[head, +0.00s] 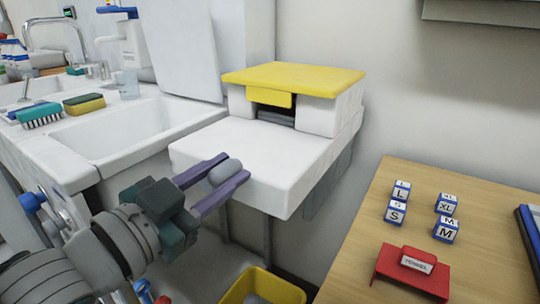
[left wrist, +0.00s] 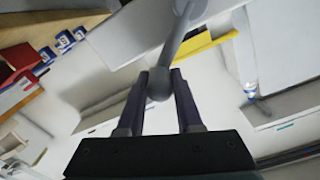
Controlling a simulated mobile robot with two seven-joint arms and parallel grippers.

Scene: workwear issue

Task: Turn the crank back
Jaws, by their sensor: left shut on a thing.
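The crank's grey rounded knob (head: 226,172) sits between the purple fingers of my left gripper (head: 222,180), at the front edge of the white machine. In the left wrist view the crank's grey arm (left wrist: 178,42) runs from the top down to the knob (left wrist: 159,86). My left gripper (left wrist: 160,82) is shut on this knob there. In the head view the crank's arm is hidden. The white machine (head: 250,150) has a yellow lid (head: 300,76) and a dark slot under it. My right gripper is not in view.
A sink (head: 130,130) with a brush (head: 42,115) and a sponge (head: 84,104) lies to the left. A wooden table (head: 400,215) at the right bears several lettered size blocks and a red name holder (head: 410,275). A yellow bin (head: 262,287) stands below.

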